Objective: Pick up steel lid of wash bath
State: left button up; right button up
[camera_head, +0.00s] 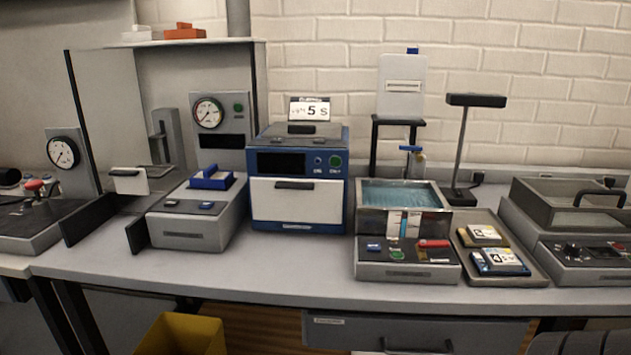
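The wash bath (362,222) is an open steel tank of blue water on the bench, right of centre, with a control panel at its front. No lid lies over the water. Neither of my grippers can be made out in the head view.
A blue oven-like box (297,219) stands left of the bath. A tray (516,240) with labelled packs (499,263) and a black lamp (460,150) are to its right. A grey unit with a black-handled cover (545,206) stands far right. A yellow bin (180,335) is below the bench.

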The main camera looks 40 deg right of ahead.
aim_at(290, 130)
jog(key=z, duration=1.95)
